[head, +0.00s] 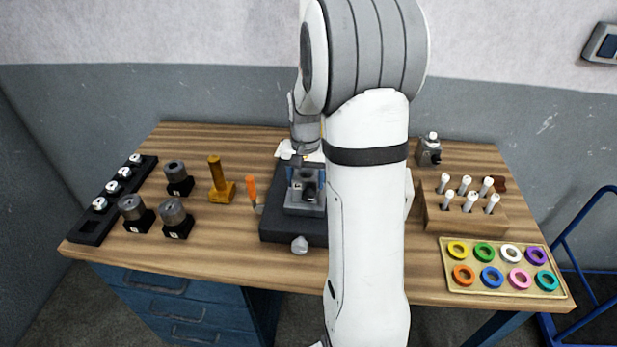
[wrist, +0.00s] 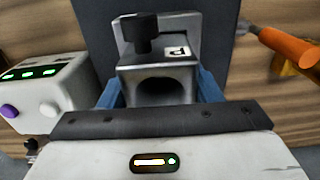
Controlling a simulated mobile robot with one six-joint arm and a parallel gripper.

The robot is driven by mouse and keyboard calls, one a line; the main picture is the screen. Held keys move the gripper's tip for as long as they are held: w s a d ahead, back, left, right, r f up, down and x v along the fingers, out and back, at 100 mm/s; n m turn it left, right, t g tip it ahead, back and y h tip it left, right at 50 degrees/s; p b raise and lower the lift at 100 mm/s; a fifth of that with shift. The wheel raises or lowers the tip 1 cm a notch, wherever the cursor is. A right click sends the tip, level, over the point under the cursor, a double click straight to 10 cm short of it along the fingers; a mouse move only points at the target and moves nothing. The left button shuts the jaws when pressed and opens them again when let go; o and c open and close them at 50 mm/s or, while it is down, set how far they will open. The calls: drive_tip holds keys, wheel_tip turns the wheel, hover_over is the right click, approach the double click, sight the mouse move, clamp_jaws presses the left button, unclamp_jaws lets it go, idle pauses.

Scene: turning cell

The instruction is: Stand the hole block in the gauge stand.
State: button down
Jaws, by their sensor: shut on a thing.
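The hole block (wrist: 150,68) is a grey metal block with a dark round hole and a small white label. My gripper (wrist: 160,90) is shut on it, with one blue finger on each side. In the head view, my gripper (head: 305,172) is over the dark base plate (head: 277,229), with grey metal (head: 304,207) under the fingers. A black knob and a grey upright plate (wrist: 123,36) show beside the block in the wrist view; they look like part of the gauge stand. Whether the block touches or rests in the stand I cannot tell. My arm hides the plate's right side.
An orange-handled tool (head: 252,190) and a brass stand (head: 219,180) are close on the left. A white box with green lights (wrist: 48,88) is beside the plate. A pegged wooden block (head: 475,214) and a ring tray (head: 500,290) stand right. Black-based cylinders (head: 174,215) stand left.

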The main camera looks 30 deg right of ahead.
drive_tip(key=shift+f+b, duration=0.85)
drive_tip(key=shift+f, duration=0.2)
idle(0.4)
drive_tip(key=c, duration=0.7)
unclamp_jaws()
drive_tip(key=shift+c, duration=0.2)
drive_tip(key=o, duration=0.4)
drive_tip(key=shift+s+f, duration=0.1)
wheel_tip(320, 180, up, 8)
drive_tip(key=shift+b, duration=0.5)
drive_tip(key=shift+a, duration=0.1)
